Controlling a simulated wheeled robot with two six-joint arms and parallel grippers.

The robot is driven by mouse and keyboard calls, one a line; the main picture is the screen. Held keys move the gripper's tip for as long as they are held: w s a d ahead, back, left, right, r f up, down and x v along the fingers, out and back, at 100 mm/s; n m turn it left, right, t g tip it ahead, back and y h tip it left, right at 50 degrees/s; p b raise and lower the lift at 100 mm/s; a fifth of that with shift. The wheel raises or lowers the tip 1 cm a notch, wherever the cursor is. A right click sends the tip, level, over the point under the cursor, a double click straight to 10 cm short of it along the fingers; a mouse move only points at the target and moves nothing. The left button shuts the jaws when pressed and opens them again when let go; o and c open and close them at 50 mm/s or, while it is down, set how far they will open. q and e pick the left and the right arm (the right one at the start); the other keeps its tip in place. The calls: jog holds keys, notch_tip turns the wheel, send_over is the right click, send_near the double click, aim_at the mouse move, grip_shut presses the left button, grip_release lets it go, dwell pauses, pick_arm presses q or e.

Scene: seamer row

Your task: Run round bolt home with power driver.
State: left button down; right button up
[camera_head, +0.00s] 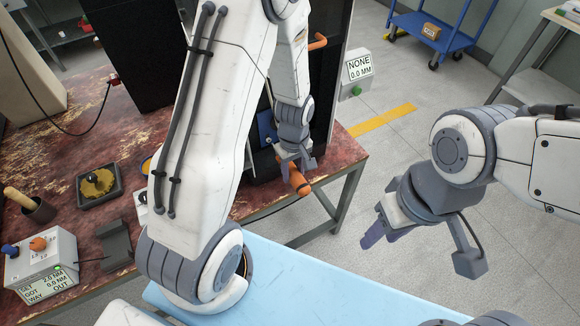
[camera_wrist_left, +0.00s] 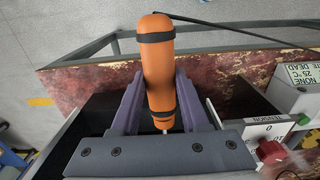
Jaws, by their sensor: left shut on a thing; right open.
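My left gripper (camera_head: 293,166) is shut on the orange power driver (camera_head: 299,183), at the black machine housing near the table's edge. In the left wrist view the driver (camera_wrist_left: 158,65) lies between the two purple finger pads, with black bands around it and a dark cable at its top. A short piece of thin pale shaft shows at its lower end. The round bolt cannot be made out in either view. My right gripper (camera_head: 421,247) is open and empty, over the floor right of the table.
A control box (camera_head: 40,262) at the left reads SET 2.0, GOT 0.0, WAY OUT. A grey box (camera_head: 357,72) reads NONE, 0.0 MM. In the left wrist view, a TENSION box (camera_wrist_left: 258,134) with a red knob stands close right of my gripper. A blue cart (camera_head: 434,30) stands far back.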

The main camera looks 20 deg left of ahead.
aim_at(302, 184)
pick_arm(q)
jog(key=shift+s+d, duration=1.4)
jog(key=shift+d, duration=0.3)
